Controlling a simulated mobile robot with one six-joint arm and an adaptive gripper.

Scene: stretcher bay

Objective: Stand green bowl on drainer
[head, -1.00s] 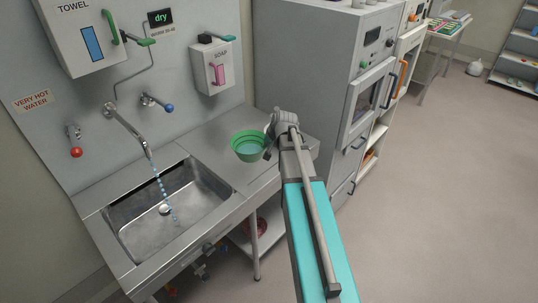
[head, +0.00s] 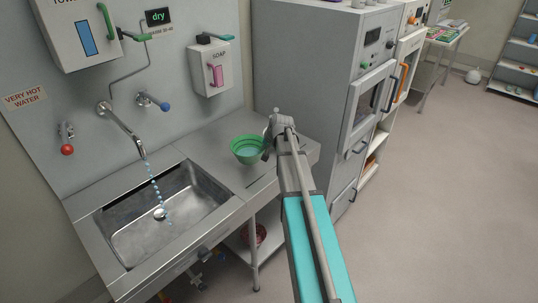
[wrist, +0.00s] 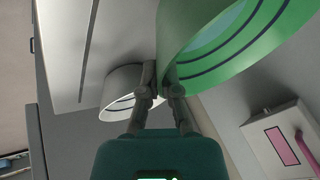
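The green bowl (head: 247,152), light blue inside, shows at the right end of the steel counter. It looks upright in the head view; whether it touches the counter is unclear. My gripper (head: 268,150) is at its right side. In the wrist view the bowl (wrist: 225,50) fills the upper right, with dark bands on its wall. My gripper's fingers (wrist: 160,75) are close together at the bowl's edge and appear shut on its wall; the bowl partly hides one fingertip. I cannot pick out a separate drainer; the flat counter (head: 215,155) lies right of the sink.
A white round vessel (wrist: 122,85) stands close beside my fingers. The steel sink (head: 130,240) has water running from the tap (head: 122,128). The soap dispenser (head: 208,68) hangs behind the bowl. A tall grey cabinet (head: 305,70) stands right of the counter. Open floor lies at right.

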